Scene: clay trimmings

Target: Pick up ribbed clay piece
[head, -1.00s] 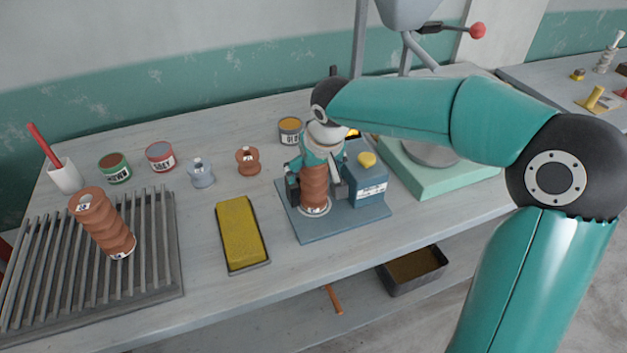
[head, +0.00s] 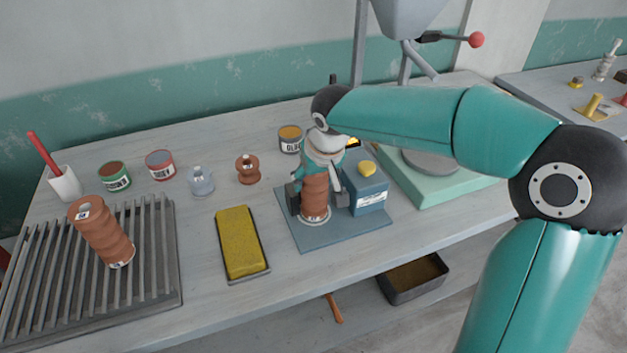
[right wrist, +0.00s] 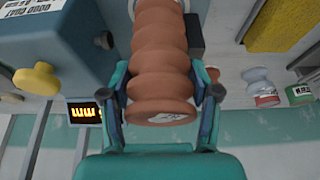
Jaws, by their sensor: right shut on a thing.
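A brown ribbed clay piece (head: 314,198) stands upright on the round pad of a blue-grey device plate (head: 300,238). My right gripper (head: 317,190) reaches down over it from above, with one finger on each side. In the right wrist view the ribbed clay piece (right wrist: 160,60) lies between the two fingers (right wrist: 163,95), which are shut on it. Its base looks to be at the pad; I cannot tell whether it is lifted. A second ribbed clay piece (head: 102,232) leans slightly on the slatted rack (head: 160,285) at the left. My left gripper is not in view.
The device's blue box (head: 367,193) with a yellow knob stands close right of the gripper. A yellow sponge in a tray (head: 239,243) lies to the left. Several cans and small spools line the back. A pale green machine base (head: 440,190) is at the right.

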